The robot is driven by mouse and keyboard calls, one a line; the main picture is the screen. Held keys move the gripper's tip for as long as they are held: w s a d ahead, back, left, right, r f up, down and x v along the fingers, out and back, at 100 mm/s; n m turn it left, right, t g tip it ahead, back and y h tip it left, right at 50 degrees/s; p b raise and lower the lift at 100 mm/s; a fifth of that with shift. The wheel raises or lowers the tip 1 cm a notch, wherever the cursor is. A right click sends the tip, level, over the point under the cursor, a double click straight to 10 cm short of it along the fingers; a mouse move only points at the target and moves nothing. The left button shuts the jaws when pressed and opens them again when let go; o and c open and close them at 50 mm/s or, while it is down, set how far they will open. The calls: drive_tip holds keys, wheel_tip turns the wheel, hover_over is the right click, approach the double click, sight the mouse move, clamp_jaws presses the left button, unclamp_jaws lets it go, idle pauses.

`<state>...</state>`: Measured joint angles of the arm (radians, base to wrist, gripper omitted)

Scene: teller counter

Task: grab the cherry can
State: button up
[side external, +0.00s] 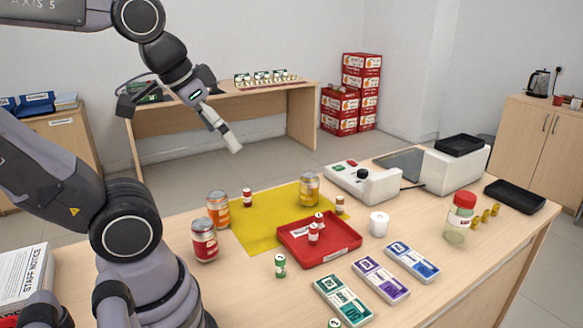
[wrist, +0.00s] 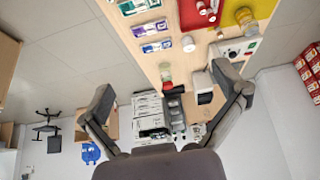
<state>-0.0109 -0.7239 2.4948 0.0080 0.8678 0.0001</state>
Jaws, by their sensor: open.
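A red can (side external: 204,240), which looks like the cherry can, stands upright on the counter at the front left, beside the yellow mat (side external: 262,235). Its label is too small to read. I cannot make it out in the wrist view. An orange can (side external: 218,209) stands just behind it, and a yellow-orange can (side external: 309,189) stands at the mat's back right. My gripper (side external: 235,147) is high above the back of the counter, well away from the red can. In the wrist view my gripper (wrist: 165,85) has its fingers wide apart with nothing between them.
A red tray (side external: 345,249) with small bottles lies on the mat's right part. Machines (side external: 362,183) line the back right.

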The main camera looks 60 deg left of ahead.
drive_tip(key=shift+s+d+f, duration=0.1)
drive_tip(key=shift+s+d, duration=0.1)
drive_tip(key=shift+s, duration=0.3)
drive_tip(key=shift+o, duration=0.4)
drive_tip(key=shift+w, duration=0.1)
